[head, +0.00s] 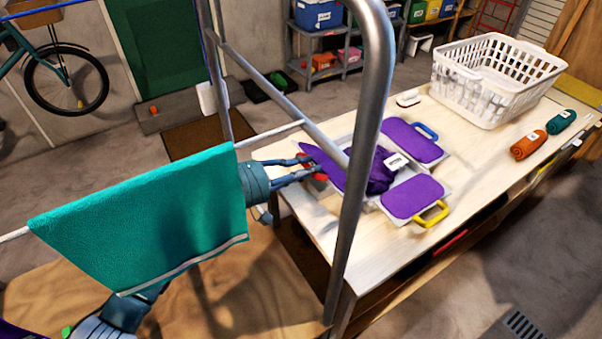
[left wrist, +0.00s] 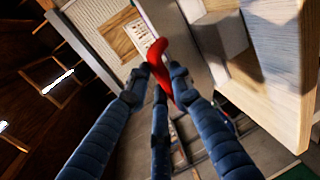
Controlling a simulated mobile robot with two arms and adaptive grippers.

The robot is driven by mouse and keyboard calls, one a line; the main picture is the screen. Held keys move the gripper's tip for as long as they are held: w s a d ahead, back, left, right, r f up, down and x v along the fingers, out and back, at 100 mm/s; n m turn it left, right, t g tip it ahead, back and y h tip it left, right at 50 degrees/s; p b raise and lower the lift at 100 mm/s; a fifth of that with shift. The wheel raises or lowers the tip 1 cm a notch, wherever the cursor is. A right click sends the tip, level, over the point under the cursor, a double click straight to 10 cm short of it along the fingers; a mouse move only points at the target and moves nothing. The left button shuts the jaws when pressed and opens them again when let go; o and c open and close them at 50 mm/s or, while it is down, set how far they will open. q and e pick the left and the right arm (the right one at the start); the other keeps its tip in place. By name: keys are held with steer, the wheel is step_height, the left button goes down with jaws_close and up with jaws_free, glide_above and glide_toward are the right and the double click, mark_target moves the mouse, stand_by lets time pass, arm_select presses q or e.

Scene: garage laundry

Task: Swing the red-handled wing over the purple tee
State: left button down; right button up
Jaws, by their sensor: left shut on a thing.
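A folding board with purple wings lies on the wooden table. The red-handled wing (head: 322,163) is at its left side, partly hidden by a grey metal post; it looks tilted, but how far is unclear. The purple tee (head: 381,175) lies bunched in the middle of the board, beside this wing. My left gripper (head: 305,170) reaches in from the left and is shut on the red handle (head: 318,177). In the left wrist view the red handle (left wrist: 158,62) sits between the fingertips (left wrist: 160,78). My right gripper is not in view.
The blue-handled wing (head: 412,141) and yellow-handled wing (head: 412,196) lie flat at right. A metal rack (head: 349,225) stands in front, with a teal towel (head: 150,225) hiding part of my arm. A white basket (head: 495,78) and rolled cloths (head: 528,145) stand farther right.

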arm_select(q)
steer(key=shift+w+d+r, duration=0.1)
steer(key=shift+w+r, duration=0.1)
steer(key=shift+r, duration=0.15)
steer(key=c, duration=1.5)
jaws_free()
steer(key=shift+f, duration=0.1)
steer(key=v, duration=1.2)
